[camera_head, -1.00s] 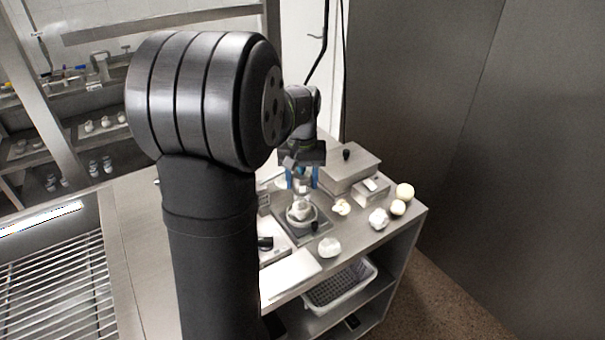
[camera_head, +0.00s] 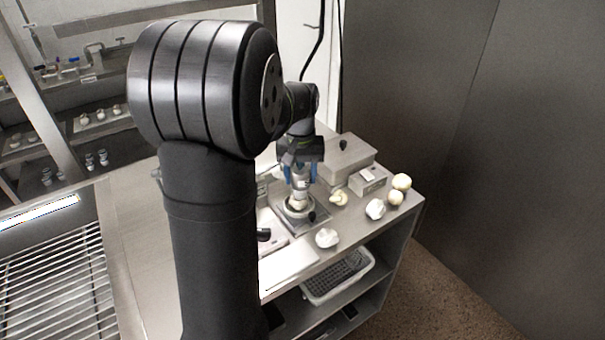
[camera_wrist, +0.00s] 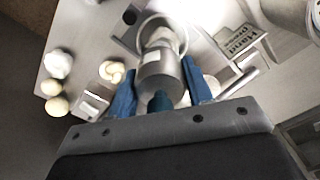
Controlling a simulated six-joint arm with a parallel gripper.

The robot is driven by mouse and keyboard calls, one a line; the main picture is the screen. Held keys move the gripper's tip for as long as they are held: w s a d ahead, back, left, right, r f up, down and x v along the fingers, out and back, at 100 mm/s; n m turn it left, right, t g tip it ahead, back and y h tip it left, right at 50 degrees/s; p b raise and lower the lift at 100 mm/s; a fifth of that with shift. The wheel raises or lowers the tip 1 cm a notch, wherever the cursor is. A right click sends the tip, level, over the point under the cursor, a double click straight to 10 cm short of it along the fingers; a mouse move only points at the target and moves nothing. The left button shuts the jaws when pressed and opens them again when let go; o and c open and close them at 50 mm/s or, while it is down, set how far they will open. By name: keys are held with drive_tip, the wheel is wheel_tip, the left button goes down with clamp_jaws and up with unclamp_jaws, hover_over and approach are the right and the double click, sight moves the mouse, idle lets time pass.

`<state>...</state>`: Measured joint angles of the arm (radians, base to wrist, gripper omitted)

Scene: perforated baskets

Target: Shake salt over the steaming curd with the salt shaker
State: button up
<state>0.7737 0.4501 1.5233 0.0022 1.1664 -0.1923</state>
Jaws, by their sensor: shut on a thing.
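My gripper (camera_head: 299,172) has blue fingers and is shut on the salt shaker (camera_head: 301,184), a grey metallic cylinder. In the wrist view the shaker (camera_wrist: 161,78) sits between the two blue fingers, with its far end over a round bowl rim (camera_wrist: 160,20). In the head view the shaker is directly above the pale curd (camera_head: 297,204), which lies in a round vessel on the counter. The shaker hides part of the curd, and I cannot tell whether they touch. No falling salt or steam is clear.
Several white and cream lumps (camera_head: 375,209) lie right of the bowl. A grey box (camera_head: 347,158) with a black knob stands behind, with a smaller box (camera_head: 370,179) beside it. A white board (camera_head: 288,262) lies in front. A basket (camera_head: 338,277) is on the shelf below.

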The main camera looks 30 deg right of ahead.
drive_tip(key=shift+w+a, duration=0.55)
drive_tip(key=shift+a, duration=0.25)
drive_tip(key=shift+s+d, duration=0.45)
drive_tip(key=shift+d, duration=0.2)
drive_tip(key=shift+s+d, duration=0.4)
drive_tip(key=shift+d, duration=0.2)
drive_tip(key=shift+w+a, duration=0.45)
drive_tip(key=shift+a, duration=0.2)
drive_tip(key=shift+w+a, duration=0.4)
drive_tip(key=shift+a, duration=0.25)
drive_tip(key=s+d, duration=0.1)
drive_tip(key=d, duration=0.1)
drive_tip(key=shift+s+d, duration=0.35)
drive_tip(key=shift+s, duration=0.05)
drive_tip(key=shift+w+a, duration=0.45)
drive_tip(key=shift+a, duration=0.25)
drive_tip(key=shift+w+a, duration=0.45)
drive_tip(key=shift+a, duration=0.2)
drive_tip(key=shift+s+d, duration=0.45)
drive_tip(key=shift+d, duration=0.25)
drive_tip(key=shift+s+d, duration=0.45)
drive_tip(key=shift+d, duration=0.2)
drive_tip(key=shift+w+a, duration=0.45)
drive_tip(key=shift+a, duration=0.25)
drive_tip(key=shift+w+a, duration=0.45)
drive_tip(key=shift+a, duration=0.2)
